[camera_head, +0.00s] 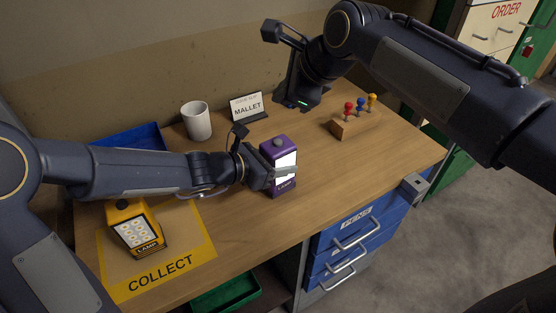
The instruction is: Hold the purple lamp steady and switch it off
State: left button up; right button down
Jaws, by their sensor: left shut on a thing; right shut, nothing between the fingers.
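The purple lamp (288,159) stands upright near the middle of the wooden desk. Its front panel looks bright white, and a grey round button (279,142) sits on its top. My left gripper (280,174) comes in from the left and is shut on the lamp, with a finger across the front. My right gripper (301,98) is at the back of the desk, beyond the lamp and to its right. It points down, away from the lamp, and is shut and empty; its fingertips are mostly hidden. Nothing touches the button.
A yellow lamp (137,229) stands on the yellow-bordered COLLECT mat (200,247). A white mug (196,121), a MALLET sign (246,106) and a blue tray (125,138) are at the back. The front-right desktop is clear.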

aim_at(282, 146)
jog(key=shift+t+y, duration=0.3)
jog(key=shift+s+f, duration=0.2)
jog(key=shift+f, duration=4.2)
jog(key=shift+f, duration=0.15)
jog(key=shift+f, duration=0.3)
jog(key=shift+r, duration=0.5)
